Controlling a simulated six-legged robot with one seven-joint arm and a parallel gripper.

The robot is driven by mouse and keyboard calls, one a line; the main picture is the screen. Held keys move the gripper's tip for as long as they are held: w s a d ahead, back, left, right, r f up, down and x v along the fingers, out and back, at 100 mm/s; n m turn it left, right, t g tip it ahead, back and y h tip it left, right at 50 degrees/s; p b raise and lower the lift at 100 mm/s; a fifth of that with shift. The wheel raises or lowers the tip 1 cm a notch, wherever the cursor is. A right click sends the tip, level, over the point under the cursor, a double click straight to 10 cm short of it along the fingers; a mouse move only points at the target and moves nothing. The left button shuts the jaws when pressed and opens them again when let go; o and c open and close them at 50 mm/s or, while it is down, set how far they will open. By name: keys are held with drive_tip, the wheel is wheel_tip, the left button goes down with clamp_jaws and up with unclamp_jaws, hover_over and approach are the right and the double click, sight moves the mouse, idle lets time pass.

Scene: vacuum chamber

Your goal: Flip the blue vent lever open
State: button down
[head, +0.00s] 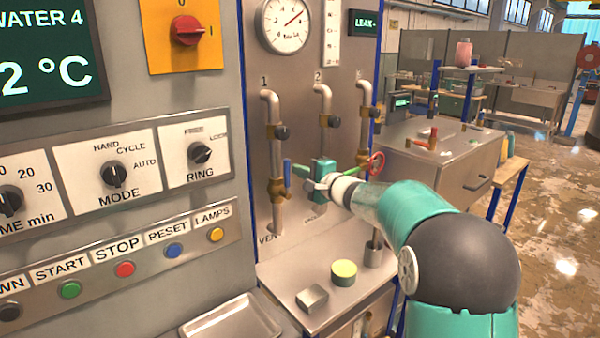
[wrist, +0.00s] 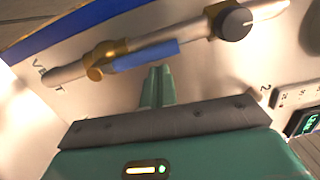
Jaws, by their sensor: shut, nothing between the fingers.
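The blue vent lever (head: 287,172) stands upright beside pipe 1, the leftmost pipe, above the partly hidden VENT label. In the wrist view the blue lever (wrist: 145,55) lies along the pipe, running from the brass valve body (wrist: 97,70). My gripper (head: 298,171) is right of the lever in the head view, its green fingers pointing at it. In the wrist view my gripper (wrist: 160,72) has its two fingers together and empty. The fingertips are close to the lever's edge; I cannot tell whether they touch it.
Pipe 2 (head: 323,103) and a third pipe stand to the right, with a red handwheel (head: 377,163) near my arm. A dark round knob (wrist: 234,22) sits further along the vent pipe. Below, a shelf holds a metal block (head: 312,298) and a yellow-topped green cylinder (head: 343,273).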

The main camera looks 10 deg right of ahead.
drive_tip(key=s+d, duration=0.7)
drive_tip(key=d, duration=0.1)
drive_tip(key=shift+s+d, duration=0.2)
drive_tip(key=shift+d, duration=0.2)
drive_tip(key=shift+f, duration=0.1)
